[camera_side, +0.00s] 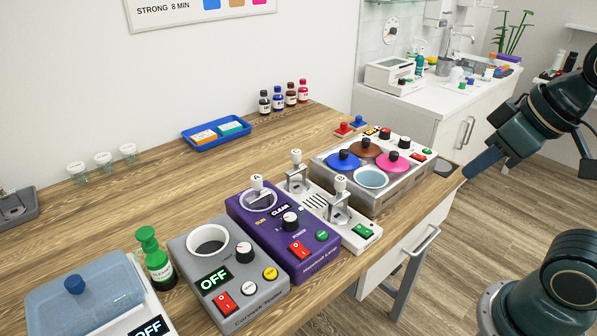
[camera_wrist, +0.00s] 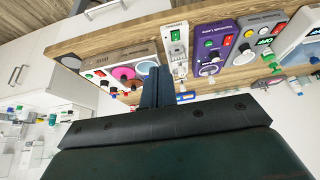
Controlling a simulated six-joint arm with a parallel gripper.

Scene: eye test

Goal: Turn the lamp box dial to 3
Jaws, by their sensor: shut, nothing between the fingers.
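The purple lamp box (camera_side: 315,255) stands on the bench in the side view, with a round opening, a CLEAR display, a red switch and a green button. Its black dial (camera_side: 290,221) sits on the top face above the red switch. The number the dial points to is too small to read. The lamp box also shows upside down in the wrist view (camera_wrist: 222,35). My gripper (camera_side: 470,171) is at the right of the side view, well apart from the lamp box, beyond the bench's front edge. Its fingers (camera_wrist: 158,84) are together and empty in the wrist view.
A grey box (camera_side: 260,304) reading OFF stands left of the lamp box. A white box with levers (camera_side: 315,205) stands to its right. Further right is a unit with coloured lids (camera_side: 345,192).

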